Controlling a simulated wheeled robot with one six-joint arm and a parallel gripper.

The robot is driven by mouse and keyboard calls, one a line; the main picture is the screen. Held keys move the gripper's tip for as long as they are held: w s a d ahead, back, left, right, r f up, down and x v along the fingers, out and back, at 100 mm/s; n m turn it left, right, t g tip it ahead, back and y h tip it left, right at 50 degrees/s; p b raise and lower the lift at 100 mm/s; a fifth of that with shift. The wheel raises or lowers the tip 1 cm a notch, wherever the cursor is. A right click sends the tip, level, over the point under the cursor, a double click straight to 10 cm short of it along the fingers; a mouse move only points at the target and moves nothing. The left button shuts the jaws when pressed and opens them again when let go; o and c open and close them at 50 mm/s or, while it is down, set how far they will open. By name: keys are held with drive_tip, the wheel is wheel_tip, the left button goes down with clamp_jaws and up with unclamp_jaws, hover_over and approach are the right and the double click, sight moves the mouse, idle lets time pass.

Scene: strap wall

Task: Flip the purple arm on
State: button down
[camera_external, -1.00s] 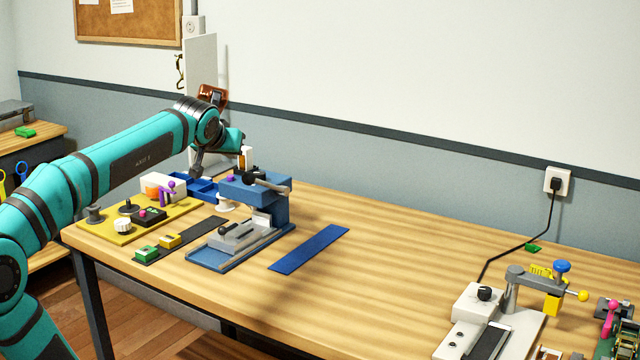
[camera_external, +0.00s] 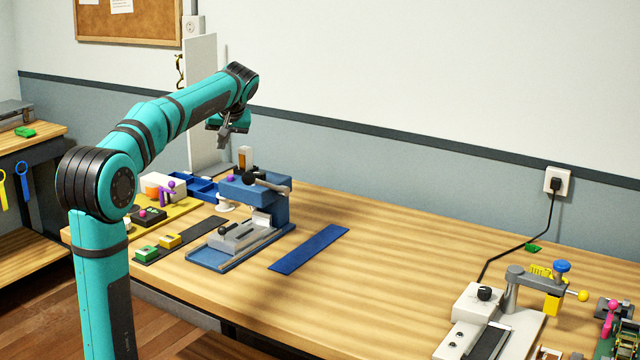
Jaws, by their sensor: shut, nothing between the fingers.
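The purple arm (camera_external: 167,192) is a small purple lever with a round knob at its top. It stands upright or nearly so in front of the white block (camera_external: 174,182) with an orange part, at the back of the yellow board (camera_external: 190,207). Its exact angle is too small to tell. My gripper (camera_external: 222,145) is shut and empty, pointing down in the air. In the picture it is above and to the right of the purple arm, well apart from it.
A blue press-like fixture (camera_external: 283,212) with a black-knobbed handle stands right of the board. Blue bins (camera_external: 203,188) lie behind. A dark strip with green and yellow blocks lies in front. A white panel (camera_external: 202,80) rises behind.

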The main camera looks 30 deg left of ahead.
drive_tip(key=w+a+f+n+g, duration=0.3)
drive_tip(key=w+a+f+g, duration=0.1)
drive_tip(key=a, duration=0.5)
drive_tip(key=shift+w+f+n+g+y, duration=0.2)
drive_tip(key=shift+w+n+g+y, duration=0.15)
drive_tip(key=shift+w, duration=0.4)
drive_tip(key=shift+a, duration=0.15)
drive_tip(key=s+a+f, duration=0.5)
drive_tip(key=a+f, duration=0.2)
drive_tip(key=f, duration=0.2)
drive_tip(key=shift+a, duration=0.2)
